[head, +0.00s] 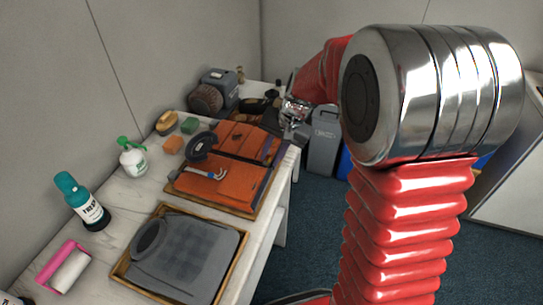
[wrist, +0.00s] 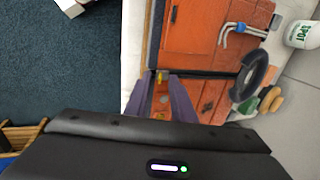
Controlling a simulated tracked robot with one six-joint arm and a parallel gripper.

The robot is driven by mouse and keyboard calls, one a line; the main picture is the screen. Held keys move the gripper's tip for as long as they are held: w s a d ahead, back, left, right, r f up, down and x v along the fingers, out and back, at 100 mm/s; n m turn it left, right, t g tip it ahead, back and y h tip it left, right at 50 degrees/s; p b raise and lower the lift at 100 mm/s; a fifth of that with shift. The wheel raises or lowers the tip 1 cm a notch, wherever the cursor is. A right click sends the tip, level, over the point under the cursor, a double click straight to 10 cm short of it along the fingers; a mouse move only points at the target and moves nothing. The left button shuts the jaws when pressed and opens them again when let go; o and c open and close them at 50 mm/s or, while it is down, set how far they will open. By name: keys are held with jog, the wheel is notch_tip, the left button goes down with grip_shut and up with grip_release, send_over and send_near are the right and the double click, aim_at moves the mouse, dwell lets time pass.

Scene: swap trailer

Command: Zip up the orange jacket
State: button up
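The orange jacket (head: 212,188) lies flat on a wooden-rimmed board on the white table, with dark strips along its right edge. It also shows in the wrist view (wrist: 190,28). A dark curved piece (head: 201,146) lies at its left side, and a blue-grey pronged item (head: 205,173) lies across it. My gripper (head: 295,112) is at the far right end of the table, by the jacket's far part. In the wrist view two purple-grey fingers (wrist: 166,85) stand apart over an orange area. A small yellow piece (wrist: 163,76) shows between them; I cannot tell whether they touch it.
A tray with a grey folded garment (head: 190,258) is nearest me. A pink roller (head: 65,268), teal bottle (head: 82,203), green-topped spray bottle (head: 132,158) and sponges (head: 180,135) line the left. A grey-brown machine (head: 212,92) stands behind. A grey bin (head: 323,140) stands beyond the table.

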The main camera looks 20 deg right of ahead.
jog(key=shift+a+f, duration=0.1)
jog(key=shift+f, duration=0.25)
jog(key=shift+c, duration=0.2)
grip_shut()
dwell(1.0)
